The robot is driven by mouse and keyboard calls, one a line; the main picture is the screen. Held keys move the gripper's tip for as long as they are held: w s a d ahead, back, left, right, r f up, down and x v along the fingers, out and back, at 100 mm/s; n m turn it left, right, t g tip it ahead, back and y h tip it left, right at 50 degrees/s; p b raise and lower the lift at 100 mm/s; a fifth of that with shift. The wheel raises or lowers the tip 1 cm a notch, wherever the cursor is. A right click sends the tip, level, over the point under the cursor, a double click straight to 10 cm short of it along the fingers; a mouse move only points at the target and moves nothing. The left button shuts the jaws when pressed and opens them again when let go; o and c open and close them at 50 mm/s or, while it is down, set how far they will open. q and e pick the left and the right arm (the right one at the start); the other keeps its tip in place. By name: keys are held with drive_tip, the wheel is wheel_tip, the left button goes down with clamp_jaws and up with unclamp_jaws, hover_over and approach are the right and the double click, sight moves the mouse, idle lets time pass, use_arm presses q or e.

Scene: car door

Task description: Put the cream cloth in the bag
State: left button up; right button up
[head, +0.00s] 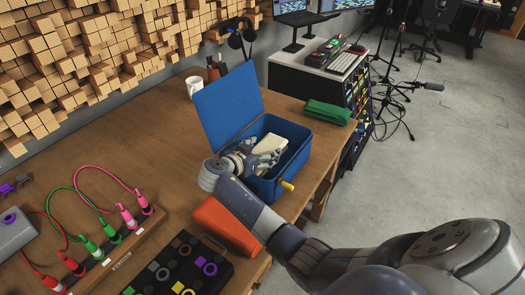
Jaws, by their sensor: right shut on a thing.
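A blue bag (303,137), a box-shaped case with its lid (228,104) standing open at the left, sits on the wooden table. The cream cloth (269,145) is a small folded pale block inside the bag's opening. My right gripper (262,157) reaches over the bag's near left side and is shut on the cream cloth. Its fingers hide part of the cloth, and I cannot tell whether the cloth touches the bag's floor. My left gripper is not in view.
A green folded cloth (327,112) lies behind the bag, and an orange one (226,224) lies in front. A black tray of coloured rings (178,270) and a cable board (110,252) stand nearer. A white mug (194,87) stands behind the lid.

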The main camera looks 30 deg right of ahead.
drive_tip(key=o, duration=1.2)
drive_tip(key=shift+c, duration=0.2)
drive_tip(key=shift+o, duration=0.2)
drive_tip(key=shift+r, duration=0.1)
drive_tip(key=shift+a+r+p, duration=0.1)
drive_tip(key=shift+r+p, duration=0.75)
drive_tip(key=shift+p, duration=0.05)
drive_tip(key=b+v, duration=0.3)
drive_tip(key=v, duration=0.8)
drive_tip(key=shift+a, duration=0.35)
drive_tip(key=shift+s, duration=0.15)
